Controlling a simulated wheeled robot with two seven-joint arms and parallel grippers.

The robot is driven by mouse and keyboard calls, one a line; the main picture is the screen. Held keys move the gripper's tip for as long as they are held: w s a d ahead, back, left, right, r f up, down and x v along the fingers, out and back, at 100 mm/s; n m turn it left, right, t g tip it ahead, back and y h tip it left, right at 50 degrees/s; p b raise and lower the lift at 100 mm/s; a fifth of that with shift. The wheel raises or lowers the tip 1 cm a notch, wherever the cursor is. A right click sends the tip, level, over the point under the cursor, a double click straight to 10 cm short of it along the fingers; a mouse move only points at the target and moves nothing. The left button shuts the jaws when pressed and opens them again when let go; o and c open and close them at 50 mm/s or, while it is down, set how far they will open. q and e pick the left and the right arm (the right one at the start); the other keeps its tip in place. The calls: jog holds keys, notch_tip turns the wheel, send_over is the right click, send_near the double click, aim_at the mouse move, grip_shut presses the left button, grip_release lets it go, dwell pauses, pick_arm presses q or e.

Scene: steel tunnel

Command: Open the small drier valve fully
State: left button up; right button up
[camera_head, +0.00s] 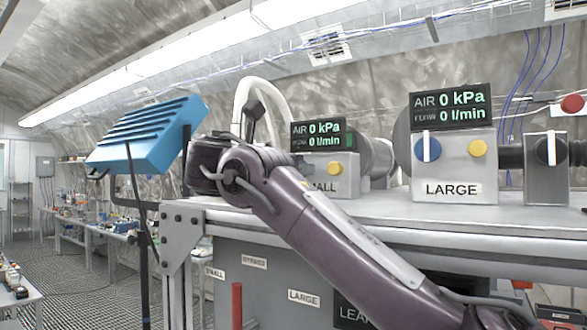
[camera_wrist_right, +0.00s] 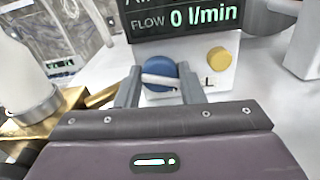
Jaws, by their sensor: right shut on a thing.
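The small drier panel (camera_head: 342,179) stands on the bench in the head view, its label partly covered by my right arm. Its valve is a round blue knob (camera_wrist_right: 158,75) with a white bar handle, seen in the right wrist view. The bar lies near level, tilted slightly down to the right. My right gripper (camera_wrist_right: 160,83) has one finger on each side of the knob and is shut on it. The small display (camera_head: 318,134) reads 0 kPa and 0 l/min. My left gripper is not in view.
The large drier panel (camera_head: 453,170) stands to the right, with its blue knob's white bar upright and its display (camera_head: 451,107) at zero. A yellow button (camera_wrist_right: 217,57) sits right of the small knob. A blue ribbed panel (camera_head: 147,135) on a stand is left of my right arm.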

jog(key=shift+r, duration=0.15)
jog(key=o, duration=0.7)
jog(key=shift+s+a, duration=0.1)
jog(key=shift+s, duration=0.05)
jog(key=shift+s+a+f+b, duration=0.2)
jog(key=shift+s+b, duration=0.05)
jog(key=shift+b, duration=0.1)
jog(key=b+v, duration=0.3)
jog(key=v, duration=0.4)
jog(key=shift+r, duration=0.15)
